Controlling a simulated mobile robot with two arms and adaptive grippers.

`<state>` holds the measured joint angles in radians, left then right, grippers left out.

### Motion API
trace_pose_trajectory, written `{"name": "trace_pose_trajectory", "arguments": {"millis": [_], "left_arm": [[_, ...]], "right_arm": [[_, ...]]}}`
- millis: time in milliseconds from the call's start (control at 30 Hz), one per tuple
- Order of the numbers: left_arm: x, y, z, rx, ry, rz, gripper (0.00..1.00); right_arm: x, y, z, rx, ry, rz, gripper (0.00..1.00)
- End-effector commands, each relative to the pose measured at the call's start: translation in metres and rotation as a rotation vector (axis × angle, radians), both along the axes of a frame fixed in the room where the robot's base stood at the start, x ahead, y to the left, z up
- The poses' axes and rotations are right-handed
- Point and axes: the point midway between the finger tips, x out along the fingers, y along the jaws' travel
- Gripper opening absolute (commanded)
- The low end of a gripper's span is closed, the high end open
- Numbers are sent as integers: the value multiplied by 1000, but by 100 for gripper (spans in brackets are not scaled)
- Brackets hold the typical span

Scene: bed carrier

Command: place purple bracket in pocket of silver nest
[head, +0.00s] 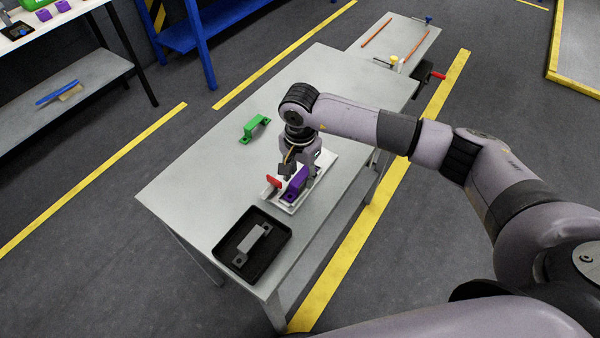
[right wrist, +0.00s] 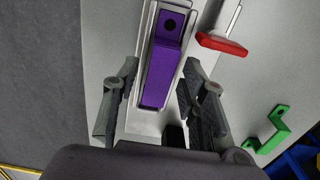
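The purple bracket (head: 294,184) lies in the silver nest (head: 318,179) on the grey table. In the right wrist view the bracket (right wrist: 158,75) runs lengthwise along the nest (right wrist: 143,22), with one holed end at the top; whether it is fully seated I cannot tell. My right gripper (head: 300,169) is just over the bracket, partly hiding it and the nest. In the right wrist view its fingers (right wrist: 160,68) stand apart on either side of the bracket, with a gap showing at each side. My left gripper is not in view.
A red clamp handle (head: 272,182) stands beside the nest, close to my right gripper. A black tray (head: 223,253) with a grey bracket (head: 252,243) is at the table's near end. A green bracket (head: 255,128) lies farther back. The table (head: 190,190) is bare on the left.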

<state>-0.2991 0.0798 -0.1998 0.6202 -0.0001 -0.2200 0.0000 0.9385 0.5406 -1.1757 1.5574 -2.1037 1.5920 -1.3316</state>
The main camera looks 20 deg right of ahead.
Motion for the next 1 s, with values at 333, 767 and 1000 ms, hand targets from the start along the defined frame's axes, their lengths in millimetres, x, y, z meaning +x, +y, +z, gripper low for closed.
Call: {"name": "trace_pose_trajectory", "arguments": {"millis": [333,767,1000], "left_arm": [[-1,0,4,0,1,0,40],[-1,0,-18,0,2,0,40],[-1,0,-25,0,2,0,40]], "right_arm": [[0,0,3,0,0,0,41],[2,0,80,2,-5,0,41],[1,0,115,0,-2,0,41]]}}
